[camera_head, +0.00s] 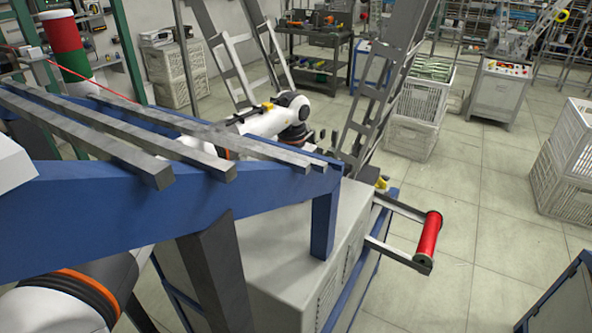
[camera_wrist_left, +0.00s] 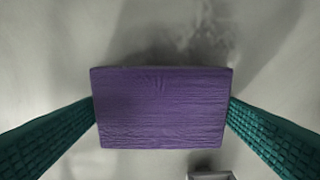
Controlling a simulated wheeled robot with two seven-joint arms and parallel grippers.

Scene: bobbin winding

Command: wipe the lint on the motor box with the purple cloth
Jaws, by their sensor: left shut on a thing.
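The purple cloth (camera_wrist_left: 160,108) is a flat folded block between the two teal fingers of my left gripper (camera_wrist_left: 162,112) in the left wrist view. The fingers press on its left and right edges. Behind it lies a pale grey surface; I cannot tell whether the cloth touches it. A faint dark speckled patch, perhaps the lint (camera_wrist_left: 205,38), shows on that surface above the cloth. In the head view the grey motor box (camera_head: 285,270) stands under the blue frame. The cloth and my left gripper are hidden there. My right gripper is in neither view.
The blue frame beam (camera_head: 120,215) with grey metal bars (camera_head: 165,140) crosses in front of the box. A red spool (camera_head: 428,235) juts out right on two metal arms. A small metallic part (camera_wrist_left: 210,174) shows at the wrist view's bottom edge.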

